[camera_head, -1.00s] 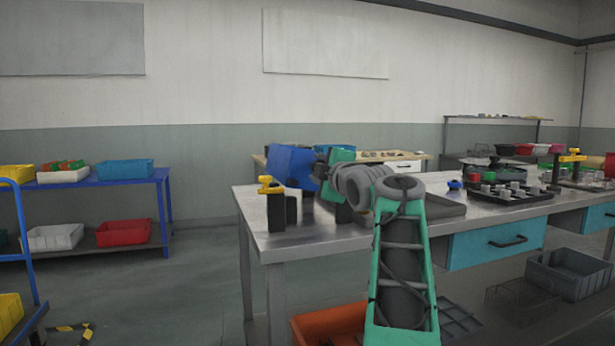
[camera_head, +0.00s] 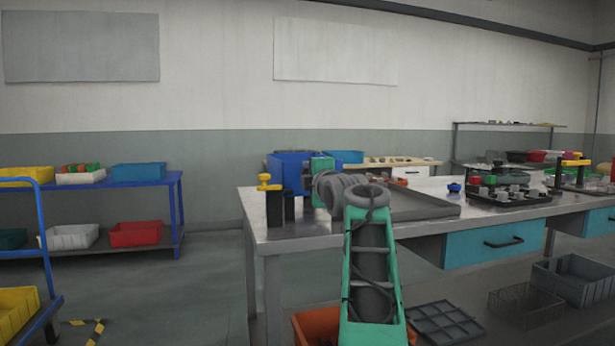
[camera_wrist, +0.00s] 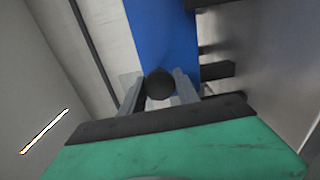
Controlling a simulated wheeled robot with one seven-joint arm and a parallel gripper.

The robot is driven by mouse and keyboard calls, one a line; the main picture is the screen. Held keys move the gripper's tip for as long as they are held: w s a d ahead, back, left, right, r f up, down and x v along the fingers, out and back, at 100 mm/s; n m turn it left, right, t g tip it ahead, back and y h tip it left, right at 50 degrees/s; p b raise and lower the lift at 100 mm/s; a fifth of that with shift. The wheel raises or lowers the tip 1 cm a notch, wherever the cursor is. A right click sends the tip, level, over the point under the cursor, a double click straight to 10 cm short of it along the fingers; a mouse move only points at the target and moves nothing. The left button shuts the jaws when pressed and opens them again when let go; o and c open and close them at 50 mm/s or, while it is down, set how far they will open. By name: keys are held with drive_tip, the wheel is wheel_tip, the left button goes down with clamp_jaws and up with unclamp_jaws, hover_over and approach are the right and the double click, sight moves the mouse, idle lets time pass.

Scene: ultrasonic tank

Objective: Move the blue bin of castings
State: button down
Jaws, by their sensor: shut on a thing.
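The blue bin (camera_head: 287,163) is in the head view above the left end of the near steel table (camera_head: 350,238). It also shows in the wrist view (camera_wrist: 163,38), directly beyond my fingers. My gripper (camera_wrist: 158,88) is shut on the bin. A dark round part shows between the fingers. In the head view the fingers are hidden behind my wrist. I cannot see castings inside the bin, and I cannot tell whether its base touches the table.
A yellow-topped black fixture (camera_head: 271,200) stands at the table's left corner. A grey tray (camera_head: 410,205) lies right of my wrist, with a black rack (camera_head: 508,196) beyond. Blue shelving (camera_head: 160,183) with bins is at left. Open floor lies between.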

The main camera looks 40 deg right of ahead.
drive_tip(key=c, duration=1.1)
unclamp_jaws()
drive_tip(key=shift+s+d+f, duration=0.2)
drive_tip(key=shift+s+d, duration=0.05)
drive_tip(key=shift+d, duration=0.05)
drive_tip(key=shift+o, duration=1)
drive_tip(key=shift+w+a, duration=0.2)
drive_tip(key=shift+a, duration=0.1)
drive_tip(key=shift+r, duration=0.1)
drive_tip(key=v, duration=0.7)
drive_tip(key=shift+s, duration=0.4)
drive_tip(key=shift+a, duration=0.1)
